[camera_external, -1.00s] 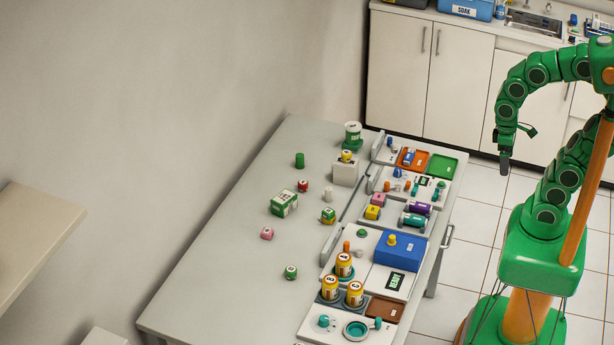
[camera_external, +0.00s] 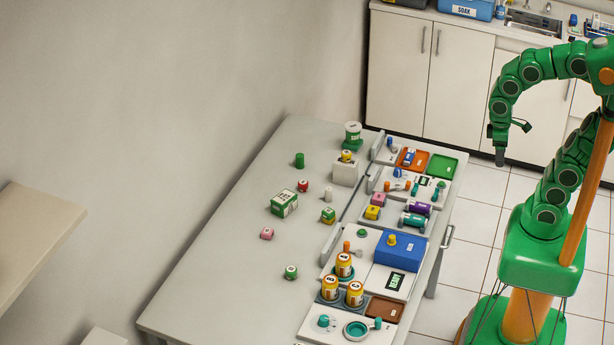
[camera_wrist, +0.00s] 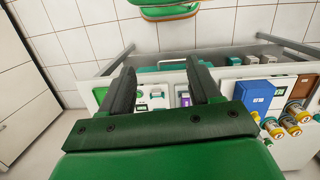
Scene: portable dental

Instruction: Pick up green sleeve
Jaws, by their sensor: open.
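A plain dark green upright cylinder (camera_external: 299,160) stands near the far left edge of the table and could be the green sleeve. A smaller green piece (camera_external: 362,233) sits on the middle tray; I cannot tell for sure which one is the sleeve. My gripper (camera_external: 500,155) hangs in the air to the right of the table, well apart from both. In the wrist view its two dark fingers (camera_wrist: 163,85) are spread with nothing between them. Neither green piece can be made out clearly in the wrist view.
The grey table (camera_external: 220,285) is crowded along its right side with trays, a blue box (camera_external: 398,250) and yellow jars (camera_external: 344,265). A green-and-white box (camera_external: 284,203) and small blocks stand left of them. The table's left front is bare. White cabinets (camera_external: 455,85) stand behind.

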